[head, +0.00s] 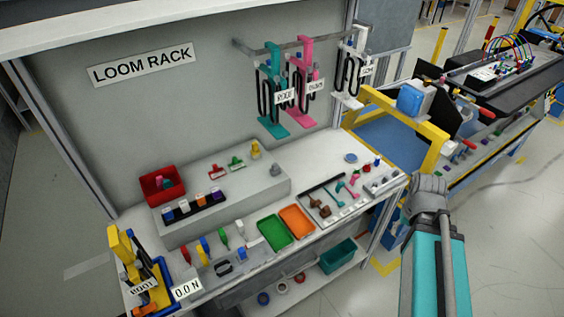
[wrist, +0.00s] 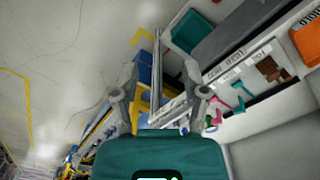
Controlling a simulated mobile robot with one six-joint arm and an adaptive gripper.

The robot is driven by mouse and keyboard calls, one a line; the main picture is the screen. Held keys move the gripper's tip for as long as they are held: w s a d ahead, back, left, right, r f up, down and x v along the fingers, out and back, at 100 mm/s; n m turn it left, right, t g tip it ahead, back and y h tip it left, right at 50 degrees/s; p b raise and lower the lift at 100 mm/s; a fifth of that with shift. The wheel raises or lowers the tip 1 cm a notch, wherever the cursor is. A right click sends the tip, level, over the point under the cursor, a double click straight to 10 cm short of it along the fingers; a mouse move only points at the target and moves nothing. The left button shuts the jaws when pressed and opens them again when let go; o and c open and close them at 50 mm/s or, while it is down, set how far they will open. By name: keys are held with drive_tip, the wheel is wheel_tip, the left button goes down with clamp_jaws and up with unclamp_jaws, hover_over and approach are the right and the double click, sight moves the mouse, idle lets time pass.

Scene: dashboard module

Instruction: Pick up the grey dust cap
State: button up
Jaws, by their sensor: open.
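A small grey piece (head: 275,169), which may be the grey dust cap, stands on the right end of the raised grey step in the head view. It is too small to be sure. Other small grey pieces (head: 380,184) sit in a holder at the right end of the bench. My gripper (wrist: 159,72) is open and empty in the wrist view, fingers wide apart, with floor and the bench edge beyond. In the head view my arm is right of the bench, well away from the grey piece. I cannot make out the grey dust cap in the wrist view.
Orange (head: 297,221) and green (head: 266,232) trays lie on the bench, with a red bin (head: 162,184) at the left. Hanging looms (head: 302,85) overhang the back. A yellow frame (head: 432,141) stands right of the bench near my arm. Open floor lies at the lower right.

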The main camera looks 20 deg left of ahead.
drive_tip(key=shift+w+a, duration=0.15)
drive_tip(key=shift+w, duration=0.25)
drive_tip(key=shift+o, duration=1)
drive_tip(key=w+a+r+n+t+y+p, duration=0.1)
drive_tip(key=w+a+r+n+p, duration=0.1)
drive_tip(key=a, duration=1.1)
drive_tip(key=w+a+r+n+t+y+p, duration=0.1)
drive_tip(key=w+a+r+n+p, duration=0.2)
drive_tip(key=a, duration=1)
drive_tip(key=w+a+r+n+t+y+p, duration=0.1)
drive_tip(key=w+a+r+n, duration=0.3)
drive_tip(key=w+a, duration=0.4)
drive_tip(key=a+n+p, duration=0.1)
drive_tip(key=a, duration=0.5)
drive_tip(key=shift+r+y+p, duration=0.15)
drive_tip(key=shift+y+p, duration=0.15)
drive_tip(key=shift+p, duration=0.1)
